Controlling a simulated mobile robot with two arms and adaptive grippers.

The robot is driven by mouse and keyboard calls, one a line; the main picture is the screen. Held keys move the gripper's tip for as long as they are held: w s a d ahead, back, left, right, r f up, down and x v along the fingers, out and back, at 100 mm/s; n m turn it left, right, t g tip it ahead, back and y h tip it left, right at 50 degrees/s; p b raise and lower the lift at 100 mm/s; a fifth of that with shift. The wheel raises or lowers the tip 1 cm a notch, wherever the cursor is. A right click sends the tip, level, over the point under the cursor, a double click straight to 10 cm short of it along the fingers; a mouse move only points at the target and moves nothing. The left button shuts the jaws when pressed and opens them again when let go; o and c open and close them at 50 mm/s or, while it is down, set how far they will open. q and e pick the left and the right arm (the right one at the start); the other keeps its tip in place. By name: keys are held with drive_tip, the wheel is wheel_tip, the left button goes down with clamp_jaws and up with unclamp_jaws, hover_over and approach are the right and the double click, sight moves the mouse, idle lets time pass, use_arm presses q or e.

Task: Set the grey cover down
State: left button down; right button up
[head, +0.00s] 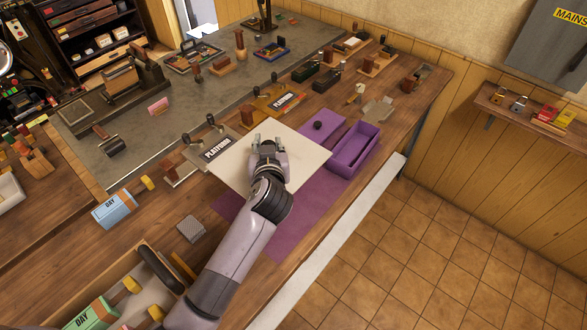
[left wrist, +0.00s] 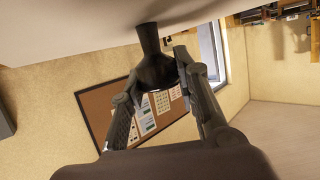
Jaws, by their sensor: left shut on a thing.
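The cover (head: 235,168) is a large, flat, pale square plate in the middle of the head view. It also shows as a pale surface along the top of the left wrist view (left wrist: 50,25). My left gripper (head: 268,143) is over the plate's middle. In the left wrist view its fingers (left wrist: 160,85) are shut on a dark flared knob (left wrist: 150,45) that meets the plate. Whatever lies under the plate is hidden. I cannot tell whether the plate touches anything below. My right gripper is not in view.
A purple mat (head: 290,220) shows below and right of the plate. A purple open box (head: 358,152) and a purple panel with a black knob (head: 333,124) are close to its right. The bench's front edge is nearby.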

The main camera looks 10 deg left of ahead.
use_arm(q)
drive_tip(key=f+b, duration=0.5)
drive_tip(key=f, duration=0.3)
drive_tip(key=f+b, duration=0.5)
drive_tip(key=f, duration=0.3)
drive_tip(key=shift+w+a+f, duration=0.1)
drive_tip(key=shift+w, duration=0.1)
drive_tip(key=shift+f, duration=0.2)
wheel_tip(320, 180, down, 4)
drive_tip(key=b, duration=0.5)
drive_tip(key=shift+r, duration=0.35)
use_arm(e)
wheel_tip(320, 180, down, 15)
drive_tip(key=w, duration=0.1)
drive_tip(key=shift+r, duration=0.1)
use_arm(q)
drive_tip(key=c, duration=1.2)
unclamp_jaws()
